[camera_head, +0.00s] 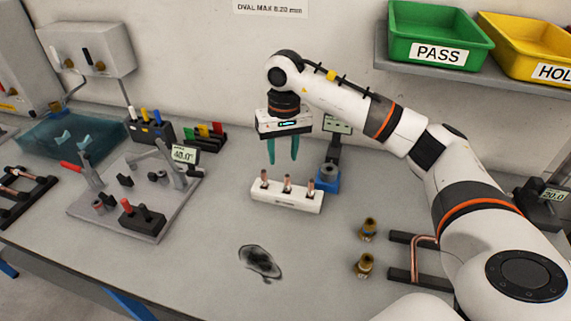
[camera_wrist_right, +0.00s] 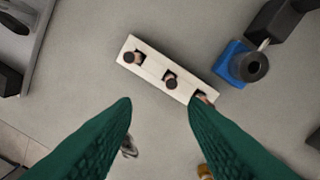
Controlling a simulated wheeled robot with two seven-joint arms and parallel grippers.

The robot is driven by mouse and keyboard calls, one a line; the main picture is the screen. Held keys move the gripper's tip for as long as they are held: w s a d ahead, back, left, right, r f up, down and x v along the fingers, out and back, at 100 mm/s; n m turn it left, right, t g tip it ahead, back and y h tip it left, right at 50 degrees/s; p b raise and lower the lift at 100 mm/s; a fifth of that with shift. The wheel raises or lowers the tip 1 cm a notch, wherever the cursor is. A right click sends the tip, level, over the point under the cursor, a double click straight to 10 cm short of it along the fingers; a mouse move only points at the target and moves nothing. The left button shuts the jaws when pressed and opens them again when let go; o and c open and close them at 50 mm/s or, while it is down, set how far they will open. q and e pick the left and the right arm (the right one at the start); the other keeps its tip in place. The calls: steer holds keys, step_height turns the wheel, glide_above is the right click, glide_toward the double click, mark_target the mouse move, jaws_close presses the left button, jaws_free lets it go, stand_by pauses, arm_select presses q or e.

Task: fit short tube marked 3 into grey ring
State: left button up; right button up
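My right gripper (camera_head: 282,160) points down with its two teal fingers apart and nothing between them. It hangs above a white block (camera_head: 273,202) that holds three short copper tubes upright: a left one (camera_head: 264,177), a middle one (camera_head: 287,184) and a right one (camera_head: 310,189). The marks on the tubes are too small to read. In the right wrist view the block (camera_wrist_right: 150,68) lies beyond the fingertips (camera_wrist_right: 160,105), and one finger partly hides the end tube. A grey ring (camera_wrist_right: 251,67) sits at a blue block (camera_wrist_right: 230,64) beside the rack. My left gripper is out of view.
A metal fixture plate (camera_head: 150,225) with clamps stands at left. Two brass fittings (camera_head: 367,230) and a dark holder with a bent copper tube (camera_head: 427,250) are at right. Green and yellow bins sit on a shelf.

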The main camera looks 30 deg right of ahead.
mark_target(287, 176)
steer(key=shift+d+f+h+p, duration=0.2)
steer(key=shift+f+p, duration=0.15)
steer(key=shift+f, duration=0.2)
steer(key=shift+d+f+h+p, duration=0.1)
steer(key=shift+d+f+p, duration=0.15)
steer(key=shift+f, duration=0.3)
step_height(287, 176, down, 3)
steer(key=shift+s+a+f+p, duration=0.1)
steer(key=shift+s+f+p, duration=0.05)
steer(key=shift+p, duration=0.35)
steer(key=shift+f, duration=0.25)
steer(key=f+p, duration=0.1)
steer(key=f, duration=0.2)
steer(key=f+p, duration=0.1)
steer(key=shift+w+d+f+p, duration=0.15)
steer(key=shift+w+d+p, duration=0.05)
steer(key=shift+d+p, duration=0.1)
steer(key=shift+f, duration=0.35)
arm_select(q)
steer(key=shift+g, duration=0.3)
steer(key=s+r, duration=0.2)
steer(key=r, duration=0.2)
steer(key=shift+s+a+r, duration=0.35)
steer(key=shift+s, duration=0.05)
arm_select(e)
steer(key=shift+f, duration=0.1)
steer(key=shift+c, duration=0.2)
jaws_close()
